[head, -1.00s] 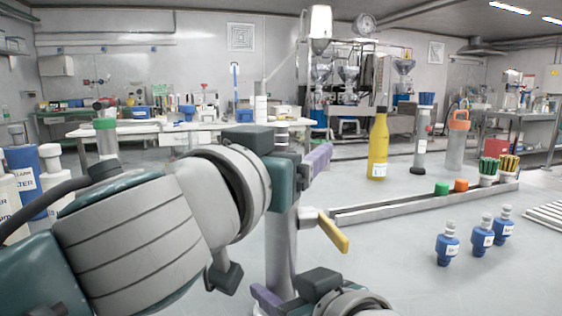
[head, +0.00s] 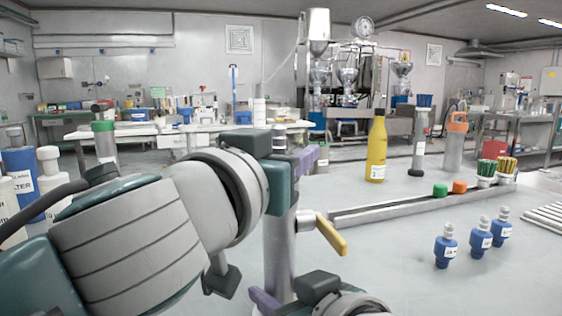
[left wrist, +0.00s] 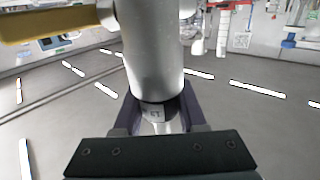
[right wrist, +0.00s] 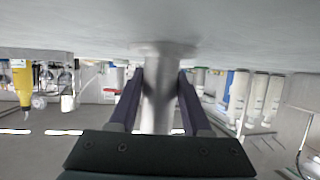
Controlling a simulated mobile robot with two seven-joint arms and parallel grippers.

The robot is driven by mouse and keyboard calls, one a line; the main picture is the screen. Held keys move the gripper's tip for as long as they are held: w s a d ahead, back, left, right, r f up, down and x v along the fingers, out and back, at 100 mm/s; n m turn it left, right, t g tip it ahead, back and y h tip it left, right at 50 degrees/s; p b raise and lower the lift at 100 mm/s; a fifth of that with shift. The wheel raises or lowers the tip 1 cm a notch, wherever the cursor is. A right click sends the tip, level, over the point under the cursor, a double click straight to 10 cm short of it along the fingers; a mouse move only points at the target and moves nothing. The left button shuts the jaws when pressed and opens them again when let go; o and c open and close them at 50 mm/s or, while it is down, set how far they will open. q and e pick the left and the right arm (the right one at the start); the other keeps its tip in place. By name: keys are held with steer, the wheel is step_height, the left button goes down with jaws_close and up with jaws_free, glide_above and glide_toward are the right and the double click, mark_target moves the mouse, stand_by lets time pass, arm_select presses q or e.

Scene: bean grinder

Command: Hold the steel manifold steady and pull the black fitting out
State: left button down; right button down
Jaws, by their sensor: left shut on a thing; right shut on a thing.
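The steel manifold (head: 279,235) is an upright grey column with a yellow-handled lever (head: 331,234) on its right side. It also shows in the left wrist view (left wrist: 150,50) and the right wrist view (right wrist: 158,105). My left gripper (head: 290,158) is shut at the column's top, around the black fitting (left wrist: 153,103), which shows as a dark band with a white label between the fingers. The fitting appears still seated against the column's end. My right gripper (right wrist: 158,85) is shut on the column lower down, near its base. My left arm hides part of the column's left side.
A metal rail (head: 400,209) runs behind on the right, with green and orange caps near it. Blue labelled fittings (head: 446,246) stand at the front right. A yellow bottle (head: 377,150) stands behind the rail. Bench surface between them is clear.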

arm_select(q)
steer(key=shift+r, duration=0.1)
arm_select(e)
steer(key=shift+c, duration=1.4)
jaws_free()
arm_select(q)
step_height(320, 180, up, 10)
arm_select(e)
steer(key=v, duration=1.2)
